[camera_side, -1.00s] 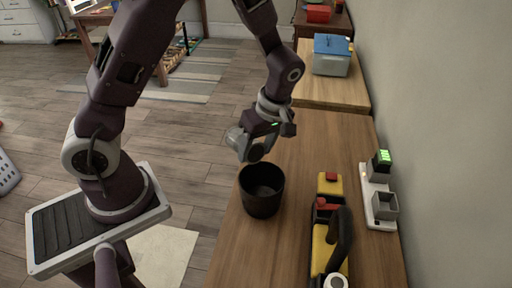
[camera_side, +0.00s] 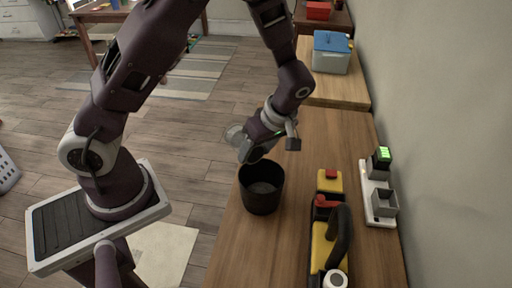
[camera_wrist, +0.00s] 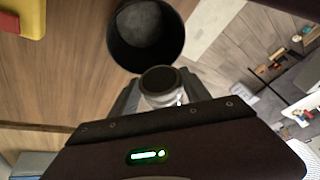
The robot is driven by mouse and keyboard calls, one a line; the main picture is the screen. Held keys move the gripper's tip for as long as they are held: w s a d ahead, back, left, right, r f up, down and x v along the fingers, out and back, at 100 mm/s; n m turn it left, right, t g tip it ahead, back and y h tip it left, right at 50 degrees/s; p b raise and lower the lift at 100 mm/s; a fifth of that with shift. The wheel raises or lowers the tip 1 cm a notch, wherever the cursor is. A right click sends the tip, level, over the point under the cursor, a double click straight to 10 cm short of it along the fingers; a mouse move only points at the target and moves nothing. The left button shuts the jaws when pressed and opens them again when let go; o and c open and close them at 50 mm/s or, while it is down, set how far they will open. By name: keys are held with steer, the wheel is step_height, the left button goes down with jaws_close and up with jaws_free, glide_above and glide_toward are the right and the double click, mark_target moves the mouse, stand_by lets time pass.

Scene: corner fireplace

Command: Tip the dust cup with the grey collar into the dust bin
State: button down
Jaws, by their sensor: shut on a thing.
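The dust bin (camera_side: 261,199) is a black, open-topped round bin standing on the wooden worktop. It also shows in the wrist view (camera_wrist: 119,48), with a greyish, mottled patch at its bottom. My gripper (camera_side: 257,143) is shut on the dust cup (camera_side: 235,134), a clear cup, and holds it tilted over the bin's far rim. In the wrist view, my gripper (camera_wrist: 157,97) has a finger on each side of the cup (camera_wrist: 160,84), whose dark round end faces the bin. The collar's colour is hard to make out because the fingers cover much of the cup.
A yellow and black hand vacuum (camera_side: 320,255) lies on the worktop right of the bin. A white dock (camera_side: 375,215) with a green-lit block (camera_side: 382,158) stands by the wall. A blue-lidded box (camera_side: 331,55) sits on the farther table. Bare worktop lies beyond the bin.

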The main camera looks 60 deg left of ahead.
steer(key=shift+f, duration=0.1)
stand_by(0.3)
steer(key=shift+y, duration=0.4)
steer(key=shift+f, duration=0.1)
steer(key=shift+y, duration=0.4)
steer(key=shift+d, duration=0.1)
